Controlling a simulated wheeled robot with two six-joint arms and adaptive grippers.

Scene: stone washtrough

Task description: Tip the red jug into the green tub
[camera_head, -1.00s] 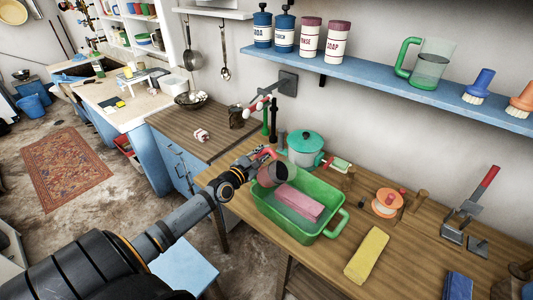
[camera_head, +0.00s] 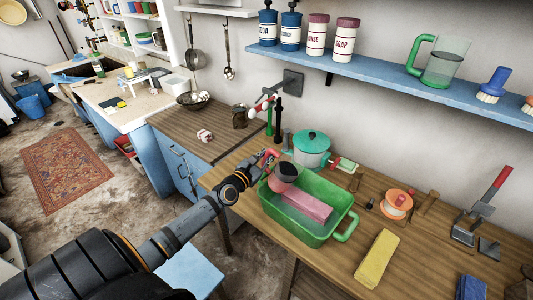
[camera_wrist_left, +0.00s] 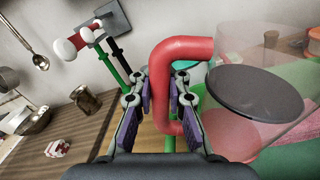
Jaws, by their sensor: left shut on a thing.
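The red jug (camera_head: 284,184) has a clear body, a red handle and a dark round surface inside; it is over the left end of the green tub (camera_head: 292,222). My left gripper (camera_head: 262,168) is shut on the jug's handle from the left. In the left wrist view, the red handle passes between the fingers of my left gripper (camera_wrist_left: 160,95), and the jug's dark inner surface (camera_wrist_left: 257,90) is to the right. I cannot tell the exact gap between jug and tub. A pink block (camera_head: 302,201) lies in the tub. My right gripper is not in view.
A teal pot (camera_head: 312,150) stands just behind the tub. A yellow block (camera_head: 377,258) and an orange spool (camera_head: 397,204) are to its right. A blue shelf (camera_head: 400,80) with canisters and a green-handled jug (camera_head: 445,65) hangs above. A tap (camera_head: 278,95) is behind the gripper.

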